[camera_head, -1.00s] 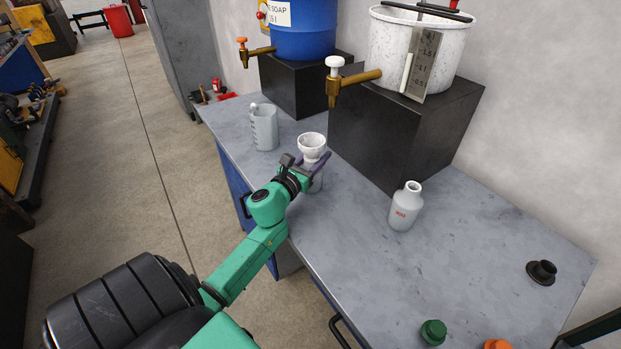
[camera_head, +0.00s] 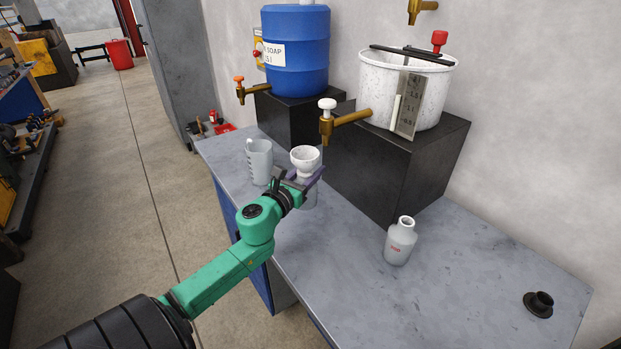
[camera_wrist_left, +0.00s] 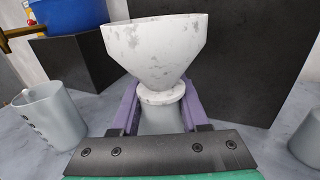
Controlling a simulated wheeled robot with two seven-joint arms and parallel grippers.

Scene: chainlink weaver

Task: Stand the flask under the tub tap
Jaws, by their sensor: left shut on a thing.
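My left gripper (camera_head: 305,180) is shut on the grey flask (camera_head: 309,194), its purple fingers on either side just below the collar of a white funnel (camera_head: 305,158). The funnel sits upright on top of the flask and also shows in the left wrist view (camera_wrist_left: 158,48), with part of the flask (camera_wrist_left: 160,118) between the fingers. The white speckled tub (camera_head: 382,90) has a brass tap (camera_head: 340,121) with a white handle. In the head view the funnel is just left of and below the tap's spout. The flask's base is largely hidden by the gripper. My right gripper is out of view.
The tub stands on a dark block (camera_head: 395,165) on the grey bench (camera_head: 345,255). A grey measuring jug (camera_head: 259,162) is close left of the flask.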

